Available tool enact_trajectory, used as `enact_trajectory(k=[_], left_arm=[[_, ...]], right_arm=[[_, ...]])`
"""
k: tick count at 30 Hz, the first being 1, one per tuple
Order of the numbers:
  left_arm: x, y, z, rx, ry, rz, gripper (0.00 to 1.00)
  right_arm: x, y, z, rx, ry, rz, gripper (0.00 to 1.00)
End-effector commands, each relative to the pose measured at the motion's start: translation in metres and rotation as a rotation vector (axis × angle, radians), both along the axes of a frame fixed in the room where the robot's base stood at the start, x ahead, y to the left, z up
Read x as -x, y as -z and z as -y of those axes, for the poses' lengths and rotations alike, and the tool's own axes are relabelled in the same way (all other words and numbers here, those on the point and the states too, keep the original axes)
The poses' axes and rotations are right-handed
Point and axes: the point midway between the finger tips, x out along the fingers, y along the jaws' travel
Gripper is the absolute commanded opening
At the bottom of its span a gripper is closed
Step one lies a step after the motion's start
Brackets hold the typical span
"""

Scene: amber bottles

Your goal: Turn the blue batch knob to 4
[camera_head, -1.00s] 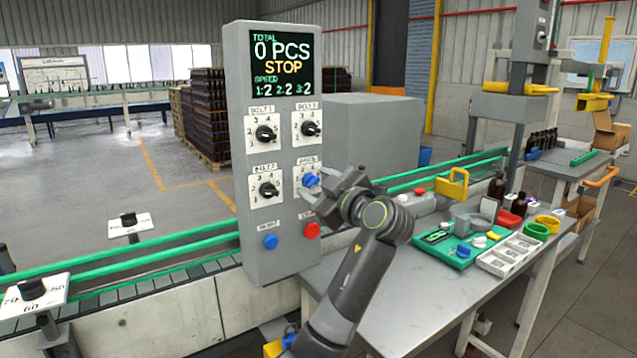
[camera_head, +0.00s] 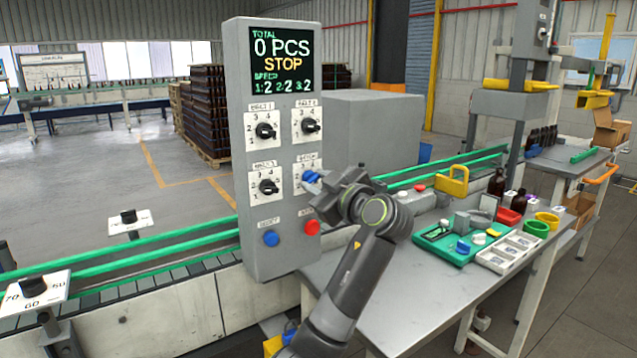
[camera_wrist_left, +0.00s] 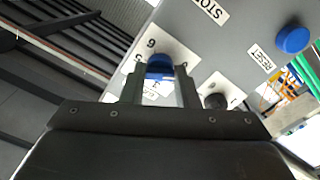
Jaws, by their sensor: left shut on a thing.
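The blue batch knob (camera_head: 310,177) sits on a white numbered plate, the lower right one of the dials on the grey control panel (camera_head: 264,225). My left gripper (camera_head: 319,182) reaches it from the right and is shut on it. In the left wrist view the blue knob (camera_wrist_left: 160,62) sits between the two fingers of my left gripper (camera_wrist_left: 160,78). Some plate digits show around it, but the fingers hide part of the plate. I cannot tell which number the knob points to. My right gripper is not in view.
Black knobs (camera_head: 266,131) sit above and left of the blue one. A blue button (camera_head: 270,239) and a red button (camera_head: 312,228) are below. The screen (camera_head: 281,60) reads 0 PCS, STOP. A table (camera_head: 400,290) with a green tray (camera_head: 432,246) stands at right.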

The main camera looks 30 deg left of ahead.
Motion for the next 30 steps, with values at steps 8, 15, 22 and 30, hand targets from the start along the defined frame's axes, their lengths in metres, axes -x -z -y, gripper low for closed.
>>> enact_trajectory(k=[8, 15, 22, 30], left_arm=[[0.000, -0.001, 0.000, -0.079, 0.000, -0.195, 0.05], [0.000, -0.002, 0.000, -0.168, -0.001, -0.407, 0.05], [0.000, -0.003, 0.000, -0.252, 0.000, -0.608, 0.05], [0.000, -0.004, 0.000, -0.349, 0.001, -0.846, 0.05]], right_arm=[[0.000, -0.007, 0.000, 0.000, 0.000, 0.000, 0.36], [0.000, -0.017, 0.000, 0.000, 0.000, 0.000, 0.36], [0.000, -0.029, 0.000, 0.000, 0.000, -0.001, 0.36], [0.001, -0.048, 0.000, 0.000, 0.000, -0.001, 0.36]])
